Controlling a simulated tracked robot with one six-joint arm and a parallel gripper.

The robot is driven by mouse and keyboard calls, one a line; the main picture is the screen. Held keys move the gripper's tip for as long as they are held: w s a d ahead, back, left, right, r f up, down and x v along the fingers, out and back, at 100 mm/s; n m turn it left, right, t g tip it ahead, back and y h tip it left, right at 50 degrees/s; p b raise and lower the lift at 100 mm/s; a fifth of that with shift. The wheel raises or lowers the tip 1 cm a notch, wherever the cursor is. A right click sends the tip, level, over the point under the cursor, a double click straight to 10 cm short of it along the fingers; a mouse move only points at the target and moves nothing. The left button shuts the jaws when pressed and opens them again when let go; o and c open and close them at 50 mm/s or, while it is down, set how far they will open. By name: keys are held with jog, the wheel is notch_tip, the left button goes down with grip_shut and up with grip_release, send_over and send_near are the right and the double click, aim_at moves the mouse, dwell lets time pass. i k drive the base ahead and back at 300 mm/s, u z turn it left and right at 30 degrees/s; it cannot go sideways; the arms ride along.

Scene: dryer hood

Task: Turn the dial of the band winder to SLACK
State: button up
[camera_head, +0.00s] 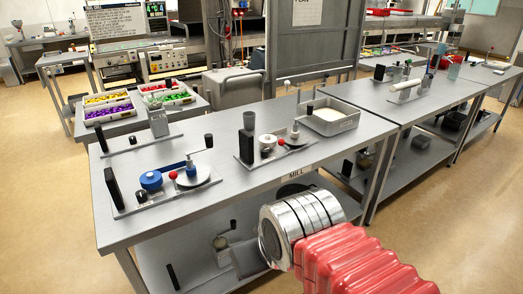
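On the near bench, a device on a flat grey plate has a blue round part (151,180) with a blue strip running right to a small post, a grey disc (199,176) with a red ball, and a black-knobbed crank (208,141). It may be the band winder, but no name shows on it. No SLACK mark is legible, and I cannot tell which part is its dial. My arm, with a red ribbed sleeve and silver banded cylinder, reaches in from the lower right, in front of the bench. My gripper's fingers are not visible.
The lower shelf (190,260) holds more parts. Bins of coloured pieces (108,110) stand behind left. Floor at left is clear.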

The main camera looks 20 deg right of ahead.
aim_at(264, 151)
jog(key=z, duration=0.05)
jog(key=i, duration=1)
jog(key=u, duration=0.05)
